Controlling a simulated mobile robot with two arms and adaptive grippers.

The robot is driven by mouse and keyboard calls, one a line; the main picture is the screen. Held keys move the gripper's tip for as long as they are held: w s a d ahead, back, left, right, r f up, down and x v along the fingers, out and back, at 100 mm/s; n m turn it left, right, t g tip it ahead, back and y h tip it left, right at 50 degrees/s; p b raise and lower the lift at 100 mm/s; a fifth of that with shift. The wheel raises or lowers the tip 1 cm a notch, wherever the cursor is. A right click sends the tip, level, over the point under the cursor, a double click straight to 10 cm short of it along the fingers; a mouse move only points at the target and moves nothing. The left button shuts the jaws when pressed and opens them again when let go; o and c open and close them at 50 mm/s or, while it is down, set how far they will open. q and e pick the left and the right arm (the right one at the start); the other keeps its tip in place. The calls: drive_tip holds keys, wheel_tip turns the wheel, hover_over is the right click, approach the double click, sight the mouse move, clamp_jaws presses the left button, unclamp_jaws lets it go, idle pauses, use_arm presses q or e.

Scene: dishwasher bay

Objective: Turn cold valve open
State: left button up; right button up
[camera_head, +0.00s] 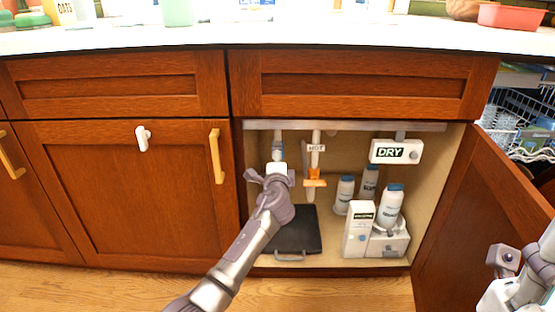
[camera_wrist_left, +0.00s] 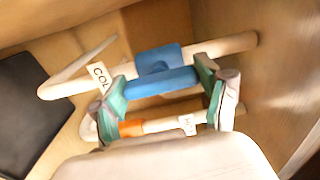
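The cold valve's blue handle (camera_wrist_left: 155,82) sits on a pale pipe with a partly hidden "COLD" label.
The orange hot valve handle (camera_head: 315,183) is close to the right of my left gripper. White bottles (camera_head: 390,207), a white box (camera_head: 358,230) and a "DRY" unit (camera_head: 397,151) fill the cabinet's right side. A black tray (camera_head: 298,238) lies on its floor.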

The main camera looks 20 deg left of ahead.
use_arm(q)
drive_tip(key=o, duration=0.4)
drive_tip(key=shift+s, duration=0.1)
drive_tip(key=v, duration=1.2)
